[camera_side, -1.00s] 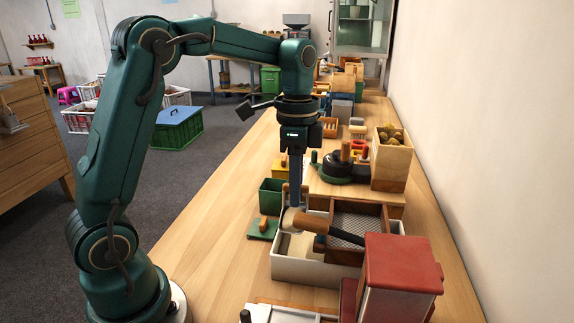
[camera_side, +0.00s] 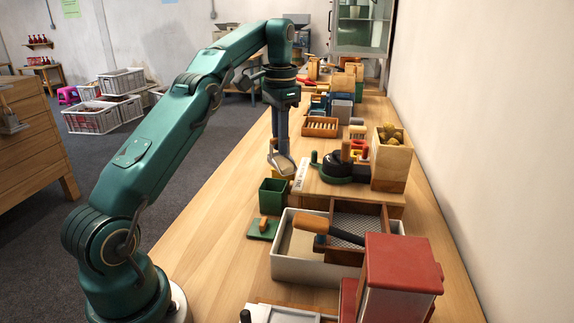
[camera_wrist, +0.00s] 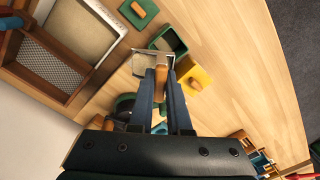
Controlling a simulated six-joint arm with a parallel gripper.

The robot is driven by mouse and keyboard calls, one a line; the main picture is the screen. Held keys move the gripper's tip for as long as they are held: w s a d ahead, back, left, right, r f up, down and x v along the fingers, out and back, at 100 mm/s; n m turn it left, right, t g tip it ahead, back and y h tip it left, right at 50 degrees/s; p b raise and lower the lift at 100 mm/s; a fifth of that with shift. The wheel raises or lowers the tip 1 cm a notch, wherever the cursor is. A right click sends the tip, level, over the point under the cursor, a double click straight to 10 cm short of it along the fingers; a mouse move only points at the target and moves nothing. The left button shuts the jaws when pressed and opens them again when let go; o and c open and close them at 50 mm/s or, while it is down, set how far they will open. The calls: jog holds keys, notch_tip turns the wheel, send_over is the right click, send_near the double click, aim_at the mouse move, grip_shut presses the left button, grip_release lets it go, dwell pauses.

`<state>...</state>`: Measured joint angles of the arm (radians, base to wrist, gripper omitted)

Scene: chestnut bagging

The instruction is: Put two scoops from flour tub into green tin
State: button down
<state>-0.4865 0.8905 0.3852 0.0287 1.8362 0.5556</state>
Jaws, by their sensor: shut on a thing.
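My gripper (camera_side: 281,143) is shut on a scoop (camera_side: 282,164) and holds it above the table, beyond the green tin in the side view. In the wrist view the scoop's pale metal bowl (camera_wrist: 148,63) and brown handle (camera_wrist: 184,66) are at my fingertips (camera_wrist: 167,78). I cannot tell how much flour the bowl holds. The green tin (camera_side: 272,197) stands uncovered; it also shows just past the scoop in the wrist view (camera_wrist: 166,42). The flour tub (camera_side: 298,270) is a pale open bin holding flour, nearer the side camera.
A green lid (camera_side: 262,229) with a wooden knob lies beside the tin. A wooden sieve box (camera_side: 360,230) and a wooden-handled tool (camera_side: 325,228) rest over the tub. Bare table lies left of the tub.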

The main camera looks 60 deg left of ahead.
aim_at(280, 167)
jog(key=shift+s+a+f+n, duration=0.1)
jog(key=shift+a+f+n, duration=0.1)
jog(key=shift+a, duration=0.45)
jog(key=shift+s+a+f+n, duration=0.1)
jog(key=shift+a+f+n, duration=0.1)
jog(key=shift+a, duration=0.45)
jog(key=shift+a, duration=0.2)
jog(key=shift+a+f, duration=0.35)
jog(key=shift+a, duration=0.1)
jog(key=shift+s+a+f+n+y, duration=0.15)
jog(key=shift+a+f+n, duration=0.05)
jog(key=shift+a, duration=0.15)
jog(key=shift+s+a+f+n+y, duration=0.1)
jog(key=shift+a+f+n+y, duration=0.1)
jog(key=shift+a, duration=0.1)
jog(key=d+y, duration=0.1)
jog(key=y, duration=0.1)
jog(key=d+f+y, duration=0.1)
jog(key=d+y, duration=0.1)
jog(key=shift+w+d, duration=0.1)
jog(key=shift+w, duration=0.1)
jog(key=d+y, duration=0.1)
jog(key=y, duration=0.1)
jog(key=d+y, duration=0.1)
jog(key=y, duration=0.1)
jog(key=shift+d+f+g+y, duration=0.15)
jog(key=shift+d+g+y, duration=0.1)
jog(key=shift+g, duration=0.15)
